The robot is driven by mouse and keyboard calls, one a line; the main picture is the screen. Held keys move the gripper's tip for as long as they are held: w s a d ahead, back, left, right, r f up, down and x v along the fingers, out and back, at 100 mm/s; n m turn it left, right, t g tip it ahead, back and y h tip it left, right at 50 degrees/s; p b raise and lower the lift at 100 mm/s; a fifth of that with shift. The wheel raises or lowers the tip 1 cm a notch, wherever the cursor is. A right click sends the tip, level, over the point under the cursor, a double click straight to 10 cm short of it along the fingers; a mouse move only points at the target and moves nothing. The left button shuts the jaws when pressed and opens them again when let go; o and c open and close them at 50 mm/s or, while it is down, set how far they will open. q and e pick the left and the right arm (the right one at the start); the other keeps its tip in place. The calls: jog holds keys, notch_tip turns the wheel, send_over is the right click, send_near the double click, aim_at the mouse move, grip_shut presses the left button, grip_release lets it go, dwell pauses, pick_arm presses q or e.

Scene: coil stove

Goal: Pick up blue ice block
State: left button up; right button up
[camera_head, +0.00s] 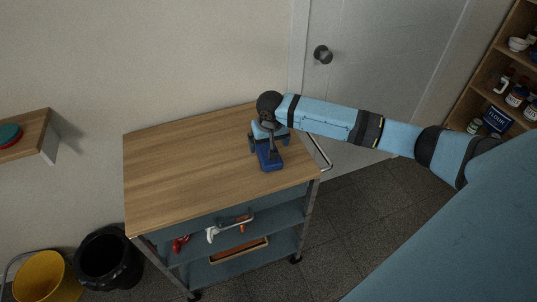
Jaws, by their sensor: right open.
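The blue ice block (269,160) lies on the wooden top of a cart (185,170), near its right front edge. My right gripper (268,146) is open and points down at the block from above, at its back end. The gripper and wrist hide the block's far part. I cannot tell whether the fingers touch the block. My left gripper is out of view.
The rest of the cart top is clear. Its lower shelves hold red and white items (212,233) and a wooden tray (240,250). A black bin (108,262) and a yellow bucket (45,275) stand at left. A closed door (385,60) is behind.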

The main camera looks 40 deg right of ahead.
aim_at(262, 149)
jog(key=f, duration=0.5)
jog(key=shift+w+d+f, duration=0.1)
jog(key=shift+w+d, duration=0.05)
jog(key=shift+w, duration=0.1)
jog(key=c, duration=1.1)
